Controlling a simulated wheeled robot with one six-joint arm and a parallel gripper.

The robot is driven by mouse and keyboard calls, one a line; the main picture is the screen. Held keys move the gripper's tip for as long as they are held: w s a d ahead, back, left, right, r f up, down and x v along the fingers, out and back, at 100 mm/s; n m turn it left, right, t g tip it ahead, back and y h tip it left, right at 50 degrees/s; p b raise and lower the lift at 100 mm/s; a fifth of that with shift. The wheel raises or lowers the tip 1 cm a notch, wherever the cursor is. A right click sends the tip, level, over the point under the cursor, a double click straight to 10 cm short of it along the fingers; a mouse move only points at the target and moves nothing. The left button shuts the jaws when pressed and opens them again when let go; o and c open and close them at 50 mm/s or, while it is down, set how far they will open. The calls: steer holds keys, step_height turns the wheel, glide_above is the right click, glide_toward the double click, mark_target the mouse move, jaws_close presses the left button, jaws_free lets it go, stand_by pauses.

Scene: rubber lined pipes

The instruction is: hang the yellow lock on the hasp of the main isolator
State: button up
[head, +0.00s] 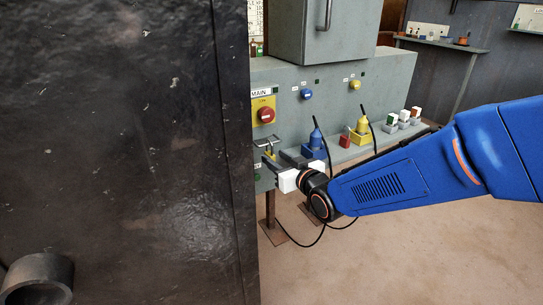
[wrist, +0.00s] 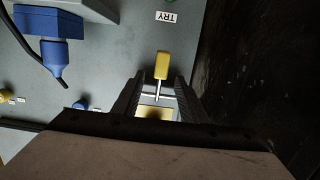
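The yellow lock (wrist: 162,65) hangs body down below the main isolator, small in the head view (head: 270,156). In the wrist view its thin metal shackle meets a pale crossbar of the hasp (wrist: 147,97). I cannot tell whether the shackle is closed through it. The hasp also shows in the head view (head: 266,142), under the main isolator (head: 266,114) with its red knob on a yellow plate. My gripper (wrist: 160,80) has its dark fingers apart, one each side of the lock with gaps. In the head view my gripper (head: 280,165) is at the panel just below the hasp.
A large dark wall or door (head: 120,150) fills the left, close to the isolator. The floor (head: 400,240) is clear at the lower right.

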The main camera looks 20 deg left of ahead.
steer(key=v, duration=1.2)
steer(key=d+f+m+h, duration=0.2)
steer(key=d+m+h, duration=0.55)
steer(key=d, duration=2.05)
steer(key=s+d+f+m+g+h, duration=0.1)
steer(key=s+d+g+h, duration=0.1)
steer(key=s+d, duration=0.5)
steer(key=s+d+f+m+g+h, duration=0.1)
steer(key=s+d+g+h, duration=0.2)
steer(key=s+d, duration=0.4)
steer(key=s, duration=0.5)
steer(key=shift+d+f+g, duration=0.3)
steer(key=shift+d+f, duration=0.05)
steer(key=shift+f, duration=0.05)
steer(key=shift+s, duration=0.1)
steer(key=shift+c, duration=0.6)
